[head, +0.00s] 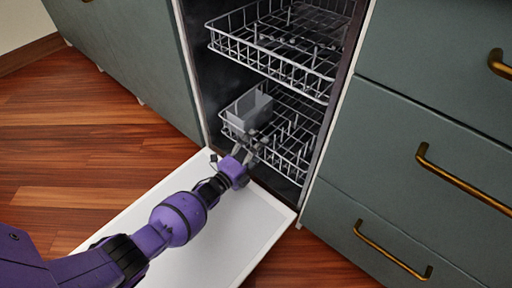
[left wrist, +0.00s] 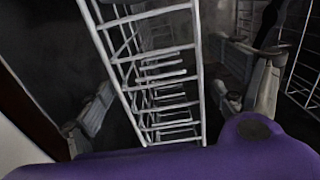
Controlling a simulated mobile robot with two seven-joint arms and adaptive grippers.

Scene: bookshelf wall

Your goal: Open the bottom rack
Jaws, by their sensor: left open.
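The bottom rack (head: 290,146) is a grey wire rack low inside the open dishwasher, with a grey cutlery basket (head: 249,109) at its left front. In the left wrist view the wire rack (left wrist: 158,84) runs up the middle, between my fingers. My left gripper (head: 249,150) is at the front of the bottom rack, above the inner end of the lowered door. It is open, with one finger on each side of the wires in the left wrist view (left wrist: 165,102). I cannot tell whether a finger touches the rack. My right gripper is not in view.
The dishwasher door (head: 240,225) lies open and flat below my left arm. The top rack (head: 285,42) sits above the bottom one. Green drawers with brass handles (head: 392,250) stand at the right. Wooden floor (head: 90,140) is clear at the left.

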